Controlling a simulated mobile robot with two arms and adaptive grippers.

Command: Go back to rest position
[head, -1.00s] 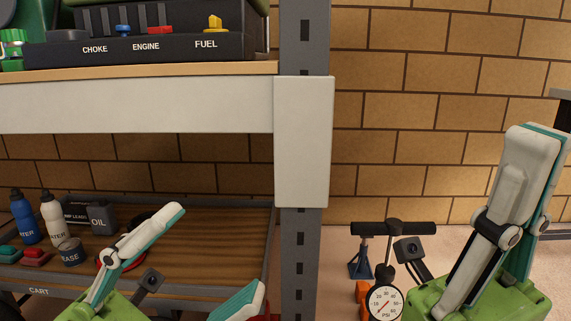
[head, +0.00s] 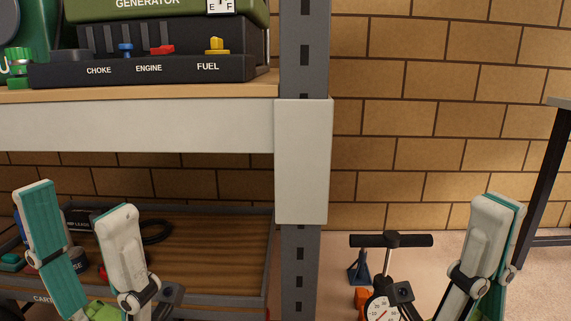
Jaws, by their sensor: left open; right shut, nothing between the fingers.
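My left gripper (head: 78,204) is at the lower left of the head view, its two teal-padded fingers pointing up and spread apart with nothing between them. It is in front of the lower shelf and hides part of the goods there. My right gripper (head: 497,203) is at the lower right, fingers together and pointing up, empty. It is in front of the brick wall and floor, to the right of the pump, and touches nothing that I can see.
A green generator (head: 160,15) with its control panel (head: 140,70) stands on the upper shelf. The grey shelf post (head: 302,262) rises mid-view. A floor pump (head: 391,241) with a gauge and a blue stand (head: 359,268) are beyond it. A dark-legged table (head: 546,170) is at the right edge.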

